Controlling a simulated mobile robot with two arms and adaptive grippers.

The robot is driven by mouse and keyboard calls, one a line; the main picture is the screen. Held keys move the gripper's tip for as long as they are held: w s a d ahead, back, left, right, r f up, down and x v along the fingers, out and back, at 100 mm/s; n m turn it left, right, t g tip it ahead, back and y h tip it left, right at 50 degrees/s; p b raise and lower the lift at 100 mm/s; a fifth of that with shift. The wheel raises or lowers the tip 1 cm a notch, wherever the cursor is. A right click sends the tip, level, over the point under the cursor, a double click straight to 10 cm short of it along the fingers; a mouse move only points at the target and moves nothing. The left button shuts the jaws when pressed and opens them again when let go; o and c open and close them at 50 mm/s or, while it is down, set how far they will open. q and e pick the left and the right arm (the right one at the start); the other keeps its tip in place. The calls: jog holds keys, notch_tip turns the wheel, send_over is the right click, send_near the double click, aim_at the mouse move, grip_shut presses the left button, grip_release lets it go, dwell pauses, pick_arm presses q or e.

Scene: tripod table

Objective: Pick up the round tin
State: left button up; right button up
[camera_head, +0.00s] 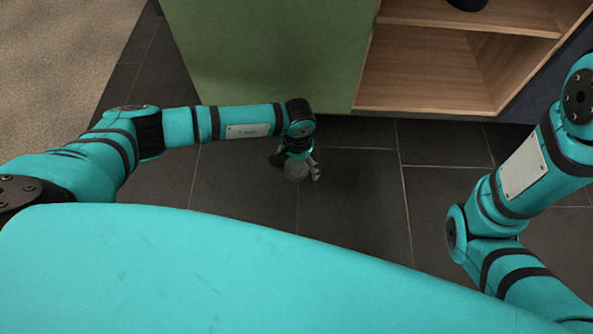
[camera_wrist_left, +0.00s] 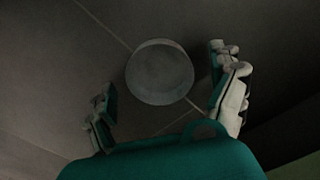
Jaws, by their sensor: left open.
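The round tin (camera_wrist_left: 160,72) is a plain grey disc with a paler rim in the left wrist view. It lies between the two spread fingers of my left gripper (camera_wrist_left: 164,74), with a gap visible on each side. In the head view, the tin (camera_head: 296,171) is a small grey round shape partly covered by my left gripper (camera_head: 297,166), which points down over it. The left gripper is open and does not appear to touch the tin. How far it is above the tin is hard to tell. My right gripper is out of view.
A green cabinet side (camera_head: 270,55) and open wooden shelves (camera_head: 430,75) stand just beyond my left gripper. A dark object (camera_head: 467,4) is on the upper shelf. Dark floor tiles (camera_head: 360,185) are clear around the gripper. A beige carpet (camera_head: 60,50) is at upper left.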

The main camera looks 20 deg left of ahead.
pick_arm(q)
jog(key=shift+r, duration=0.1)
jog(key=c, duration=1.3)
